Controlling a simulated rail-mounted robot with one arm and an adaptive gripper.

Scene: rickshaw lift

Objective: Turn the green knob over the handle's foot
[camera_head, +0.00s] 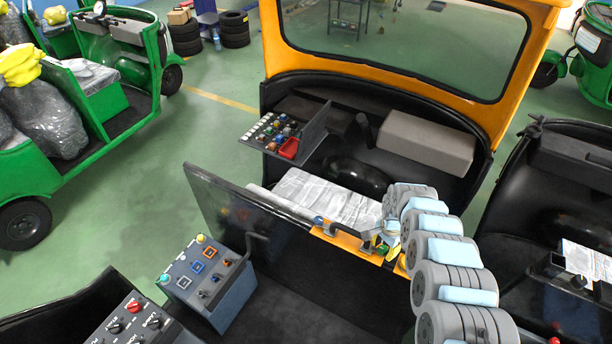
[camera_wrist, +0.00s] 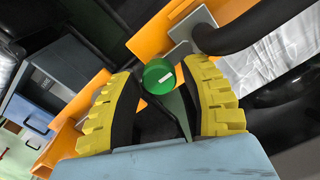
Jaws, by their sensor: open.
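The green knob (camera_wrist: 158,77) is a round cap with a small white label, mounted beside the orange panel (camera_wrist: 152,42). A black curved handle (camera_wrist: 245,32) rises at the upper right of the wrist view, with a grey metal foot plate close to the knob. My gripper (camera_wrist: 160,70) is open. Its two yellow ribbed fingers stand on either side of the knob, with visible gaps, so it looks unheld. In the head view my gripper (camera_head: 376,247) is at the right end of the orange bar (camera_head: 340,239), and the knob is hard to make out there.
My arm comes in from the lower right. A dark upright panel (camera_head: 240,210) stands left of the orange bar. A grey control box (camera_head: 210,278) is at lower left, and a tool tray (camera_head: 285,135) sits behind. A plastic-wrapped seat (camera_head: 325,195) lies beyond the bar.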

